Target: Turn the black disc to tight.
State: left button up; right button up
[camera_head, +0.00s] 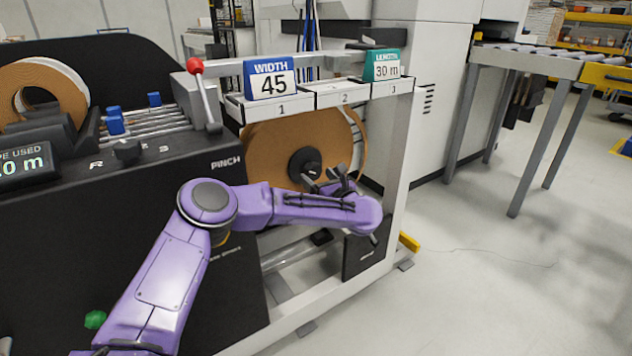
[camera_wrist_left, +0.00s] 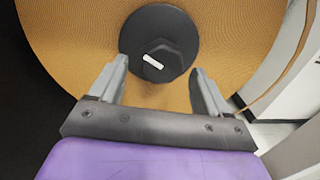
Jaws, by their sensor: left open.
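The black disc (camera_head: 303,161) sits at the centre of a large brown roll (camera_head: 270,148) below the numbered shelf. In the left wrist view the disc (camera_wrist_left: 160,25) is round, with a raised hub and a short white mark that slants down to the right. My left gripper (camera_head: 335,178) is just in front of the disc's lower right in the head view. In the wrist view my left gripper (camera_wrist_left: 161,78) is open, with its two fingers apart at the disc's lower edge. My right gripper is not in view.
A shelf with a blue WIDTH 45 sign (camera_head: 270,80) and a green LENGTH 30 m sign (camera_head: 383,66) is above the roll. A red-knobbed lever (camera_head: 196,66) stands to its left. A white frame post (camera_head: 393,170) is right of my gripper.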

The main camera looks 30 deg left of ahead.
pick_arm(q)
jog(key=shift+x, duration=1.15)
jog(key=shift+d, duration=0.1)
jog(key=c, duration=1)
